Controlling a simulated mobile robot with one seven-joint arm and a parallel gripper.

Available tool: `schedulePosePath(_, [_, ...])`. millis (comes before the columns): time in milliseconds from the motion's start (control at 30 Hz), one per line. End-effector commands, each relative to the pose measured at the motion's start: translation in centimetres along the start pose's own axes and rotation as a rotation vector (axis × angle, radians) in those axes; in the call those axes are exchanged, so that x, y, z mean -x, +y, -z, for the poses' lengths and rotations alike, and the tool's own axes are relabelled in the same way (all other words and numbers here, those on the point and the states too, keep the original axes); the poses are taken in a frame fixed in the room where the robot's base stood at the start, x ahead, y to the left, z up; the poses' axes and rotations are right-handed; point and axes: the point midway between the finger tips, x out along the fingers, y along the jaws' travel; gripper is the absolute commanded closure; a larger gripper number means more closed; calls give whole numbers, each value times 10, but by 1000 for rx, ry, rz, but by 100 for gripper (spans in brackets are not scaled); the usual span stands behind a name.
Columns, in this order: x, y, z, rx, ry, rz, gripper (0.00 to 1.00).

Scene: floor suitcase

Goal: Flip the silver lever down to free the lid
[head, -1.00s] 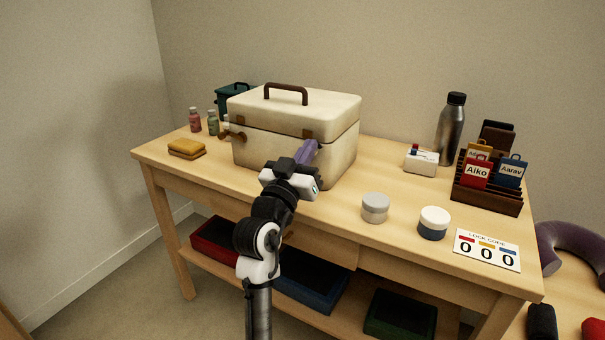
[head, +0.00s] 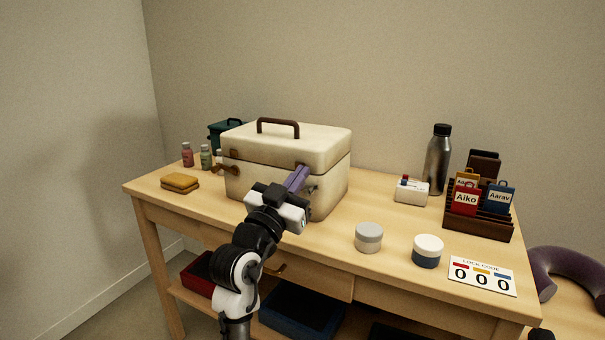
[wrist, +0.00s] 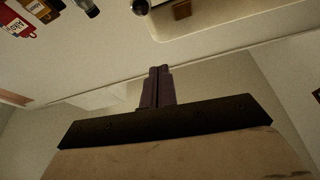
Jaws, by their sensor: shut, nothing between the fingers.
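The cream case (head: 270,183) stands on the table in the head view with its lid (head: 290,139) down. A brown latch (head: 229,168) sits at its front left. In the wrist view, the shut fingers (wrist: 158,80) point toward the case's edge (wrist: 230,20), with a brown fitting (wrist: 181,9) at the top.
Two round jars (head: 369,238) (head: 427,252) and a lock code card (head: 482,275) lie to the right. A steel bottle (head: 438,160) and a tag rack (head: 478,222) stand behind them. Small bottles (head: 187,155) and yellow-brown sponges (head: 180,183) are at left.

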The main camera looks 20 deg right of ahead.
Motion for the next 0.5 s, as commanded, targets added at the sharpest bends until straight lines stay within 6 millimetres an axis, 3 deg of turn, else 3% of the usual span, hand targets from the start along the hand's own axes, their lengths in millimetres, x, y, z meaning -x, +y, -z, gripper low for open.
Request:
schedulePosePath(33, [15,-1,-5,2,-2,2,100])
schedulePosePath(200, [49,-1,-4,1,-1,1,100])
schedulePosePath(500, [72,0,-2,1,0,-2,100])
